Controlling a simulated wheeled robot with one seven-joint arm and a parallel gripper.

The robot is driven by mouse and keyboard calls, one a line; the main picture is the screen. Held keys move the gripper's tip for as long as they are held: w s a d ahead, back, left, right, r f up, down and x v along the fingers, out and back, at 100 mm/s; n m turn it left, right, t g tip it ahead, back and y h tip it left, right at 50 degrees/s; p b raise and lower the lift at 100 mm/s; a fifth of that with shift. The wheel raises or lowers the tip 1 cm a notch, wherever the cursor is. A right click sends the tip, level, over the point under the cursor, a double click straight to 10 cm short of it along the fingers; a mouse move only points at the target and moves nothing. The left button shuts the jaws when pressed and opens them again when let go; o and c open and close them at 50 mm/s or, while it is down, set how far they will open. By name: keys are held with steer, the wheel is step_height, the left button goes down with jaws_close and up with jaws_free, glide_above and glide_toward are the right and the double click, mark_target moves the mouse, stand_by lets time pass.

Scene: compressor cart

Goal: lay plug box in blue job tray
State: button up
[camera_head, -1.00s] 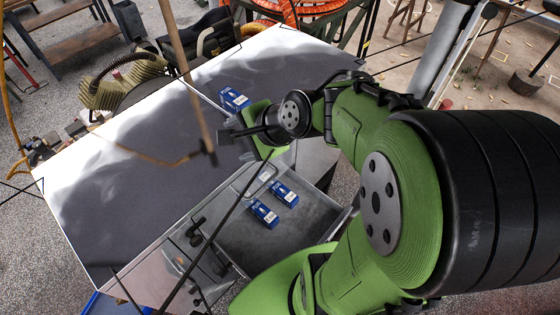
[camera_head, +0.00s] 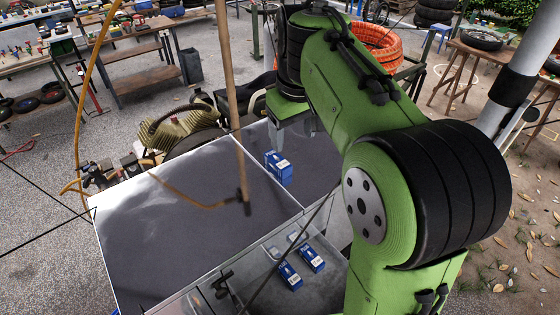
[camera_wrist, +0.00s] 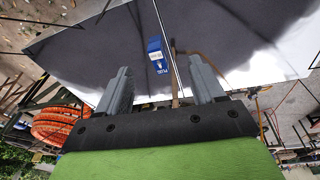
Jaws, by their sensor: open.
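A blue plug box (camera_head: 278,167) with a white label stands on the cart's grey top, close to the seam between its panels. In the wrist view the plug box (camera_wrist: 157,55) shows beyond and between my fingertips, with clear space on both sides. My gripper (camera_head: 291,132) is open and empty, behind and above the box in the head view. Its two grey fingers frame the box in the wrist view (camera_wrist: 160,66). The blue job tray cannot be made out clearly now; only a tiny blue bit shows at the bottom left edge of the head view.
Two similar blue boxes (camera_head: 290,276) (camera_head: 312,259) lie in the open grey drawer (camera_head: 325,290). A green compressor (camera_head: 172,127) and an orange hose coil (camera_head: 375,45) are behind.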

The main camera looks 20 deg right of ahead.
steer(key=n+g+p, duration=0.1)
steer(key=g+p, duration=0.1)
glide_toward(282, 163)
step_height(282, 163, down, 10)
steer(key=b, duration=0.3)
steer(key=shift+w+d+f, duration=0.1)
steer(key=shift+d+f, duration=0.05)
steer(key=c, duration=1.1)
step_height(282, 163, up, 10)
steer(key=shift+r+p, duration=0.1)
steer(key=shift+p, duration=0.65)
steer(key=shift+c, duration=0.2)
